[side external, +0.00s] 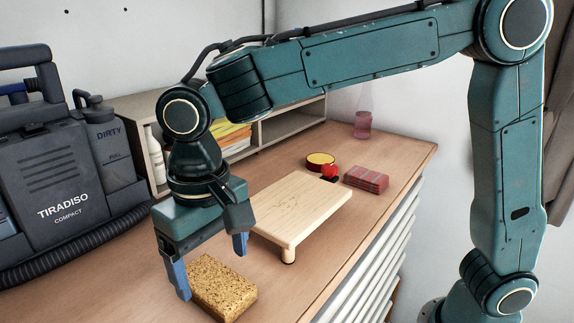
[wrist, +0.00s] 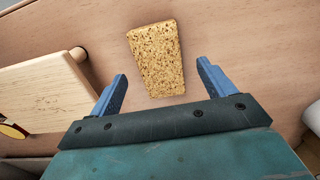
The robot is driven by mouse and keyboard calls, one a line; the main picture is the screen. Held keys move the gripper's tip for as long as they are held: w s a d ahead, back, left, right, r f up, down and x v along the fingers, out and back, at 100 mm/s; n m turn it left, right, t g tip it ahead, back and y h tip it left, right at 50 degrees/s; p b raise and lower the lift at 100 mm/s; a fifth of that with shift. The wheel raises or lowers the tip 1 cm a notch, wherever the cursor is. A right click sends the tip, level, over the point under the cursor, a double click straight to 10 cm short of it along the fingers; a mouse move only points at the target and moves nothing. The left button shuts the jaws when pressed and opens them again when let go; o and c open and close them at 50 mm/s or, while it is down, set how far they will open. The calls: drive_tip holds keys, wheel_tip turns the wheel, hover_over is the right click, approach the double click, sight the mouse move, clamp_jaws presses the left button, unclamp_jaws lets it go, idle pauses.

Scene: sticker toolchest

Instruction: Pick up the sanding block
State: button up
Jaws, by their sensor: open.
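The sanding block (side external: 225,290), a speckled yellow-brown cork-like block, lies flat on the wooden bench top near the front. It also shows in the wrist view (wrist: 157,62), upper middle, with its long side pointing away from the gripper. My gripper (side external: 212,268) has two blue fingers spread apart and points down just above and behind the block. In the wrist view the fingers of my gripper (wrist: 162,72) appear on either side of the block's near end, with clear gaps. Nothing is held.
A pale wooden board on short feet (side external: 300,207) stands close to the right of the gripper. Behind it are a round yellow-topped tin (side external: 320,160), a small red item (side external: 330,171) and a red stack (side external: 366,179). A dark machine (side external: 65,165) with a hose fills the left.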

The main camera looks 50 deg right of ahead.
sight(217, 282)
drive_tip(key=shift+f, duration=1.95)
drive_tip(key=shift+c, duration=0.4)
drive_tip(key=c, duration=1)
